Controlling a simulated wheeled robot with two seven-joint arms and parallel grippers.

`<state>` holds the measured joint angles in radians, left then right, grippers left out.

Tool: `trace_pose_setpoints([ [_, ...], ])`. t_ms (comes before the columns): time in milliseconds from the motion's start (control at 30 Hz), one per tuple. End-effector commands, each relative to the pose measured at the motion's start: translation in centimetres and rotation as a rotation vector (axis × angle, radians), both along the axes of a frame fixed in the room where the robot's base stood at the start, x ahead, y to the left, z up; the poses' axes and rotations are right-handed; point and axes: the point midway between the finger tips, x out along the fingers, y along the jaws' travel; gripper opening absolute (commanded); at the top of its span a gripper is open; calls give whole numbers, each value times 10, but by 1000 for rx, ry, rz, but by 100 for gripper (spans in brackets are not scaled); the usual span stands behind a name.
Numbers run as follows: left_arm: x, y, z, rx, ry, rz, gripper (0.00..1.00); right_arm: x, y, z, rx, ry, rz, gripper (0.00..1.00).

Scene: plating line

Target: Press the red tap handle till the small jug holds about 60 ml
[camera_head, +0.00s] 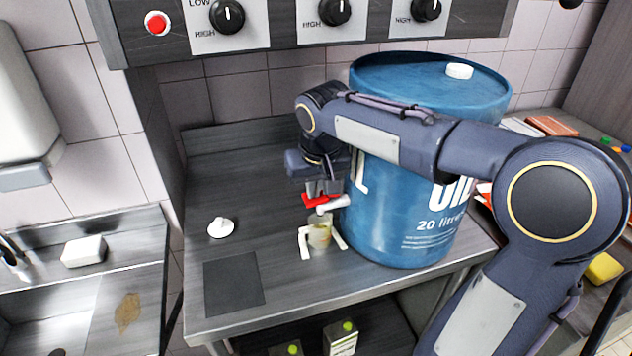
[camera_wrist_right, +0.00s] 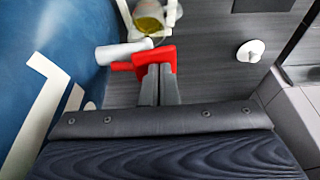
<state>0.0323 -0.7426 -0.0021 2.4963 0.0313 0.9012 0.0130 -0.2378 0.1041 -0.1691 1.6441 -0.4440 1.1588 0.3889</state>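The small clear jug (camera_head: 320,236) stands on the grey counter under the white tap (camera_head: 334,204) of the blue oil drum (camera_head: 400,190). Yellowish liquid shows in the jug, also in the right wrist view (camera_wrist_right: 150,18); its exact level is too small to read. The red tap handle (camera_head: 314,201) sits on top of the tap. My right gripper (camera_head: 322,188) is over the handle. In the right wrist view its two fingers (camera_wrist_right: 160,72) are together, their tips at the red handle (camera_wrist_right: 152,58), seemingly touching it from above. My left gripper is not in view.
White guide strips (camera_head: 304,243) flank the jug. A white knobbed piece (camera_head: 221,228) and a dark square mat (camera_head: 234,283) lie left on the counter. A panel with knobs (camera_head: 334,12) hangs above. A sink with a white block (camera_head: 83,251) is at far left.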

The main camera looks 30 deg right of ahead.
Motion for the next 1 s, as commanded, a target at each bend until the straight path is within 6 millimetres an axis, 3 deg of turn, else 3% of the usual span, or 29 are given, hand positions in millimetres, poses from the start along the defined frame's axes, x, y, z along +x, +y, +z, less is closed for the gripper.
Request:
trace_pose_setpoints([
  [367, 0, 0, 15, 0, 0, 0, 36, 0, 0, 15, 0, 3, 1, 0],
  [767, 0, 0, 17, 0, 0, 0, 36, 0, 0, 18, 0, 1, 0, 0],
  [1000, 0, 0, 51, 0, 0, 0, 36, 4, -4, 53, 0, 2, 0, 0],
])
